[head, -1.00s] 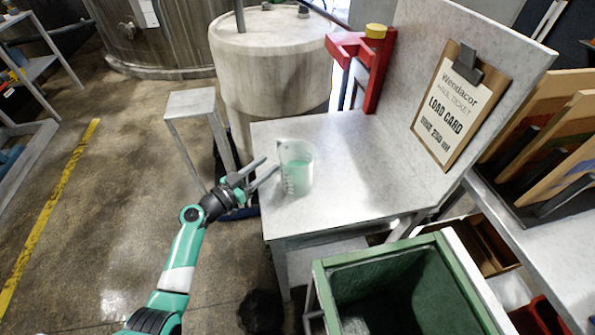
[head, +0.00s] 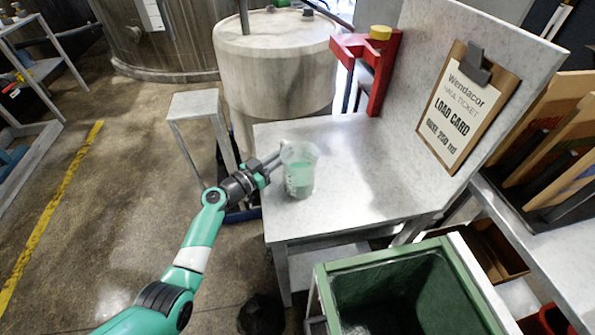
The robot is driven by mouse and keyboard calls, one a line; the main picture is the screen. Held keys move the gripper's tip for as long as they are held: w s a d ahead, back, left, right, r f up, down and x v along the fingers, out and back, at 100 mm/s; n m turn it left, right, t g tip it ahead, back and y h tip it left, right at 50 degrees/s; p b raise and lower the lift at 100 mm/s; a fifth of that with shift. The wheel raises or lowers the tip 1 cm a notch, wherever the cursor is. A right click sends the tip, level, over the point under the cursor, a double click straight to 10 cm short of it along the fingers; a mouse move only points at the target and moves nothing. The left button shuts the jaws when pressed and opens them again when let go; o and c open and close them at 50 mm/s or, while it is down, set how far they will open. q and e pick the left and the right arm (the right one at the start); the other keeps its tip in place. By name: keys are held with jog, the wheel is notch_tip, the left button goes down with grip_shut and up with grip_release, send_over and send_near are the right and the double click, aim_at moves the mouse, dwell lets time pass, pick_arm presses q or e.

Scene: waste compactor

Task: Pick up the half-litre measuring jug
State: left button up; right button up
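A clear measuring jug (head: 300,175) with pale green liquid in its lower part stands upright on the grey metal table (head: 345,205), near its left edge. My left gripper (head: 273,165) reaches in from the lower left. Its fingertips are at the jug's left side, about at mid-height. They look close to or touching the jug, and I cannot tell whether they grip it. The handle is not clear at this size. My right gripper is not in view.
A clipboard with a load card (head: 461,105) leans on the table's raised back panel. A red bracket with a yellow cap (head: 380,32) stands at the back. A green open bin (head: 400,255) is in front. The table right of the jug is clear.

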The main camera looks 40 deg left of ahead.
aim_at(282, 141)
pick_arm(q)
grip_shut()
dwell(0.9)
jog(key=shift+r, duration=0.15)
jog(key=shift+r+p, duration=0.3)
jog(key=r+p, duration=0.2)
jog(key=s+r+p, duration=0.1)
jog(key=r, duration=0.1)
jog(key=shift+s+d+r+p, duration=0.1)
jog(key=shift+d+r+p, duration=0.05)
jog(key=shift+r+p, duration=0.25)
jog(key=s+d+r+p, duration=0.3)
jog(key=s+r+p, duration=0.3)
jog(key=s, duration=0.6)
jog(key=shift+s+r, duration=0.3)
jog(key=shift+r, duration=0.4)
jog(key=shift+w, duration=0.1)
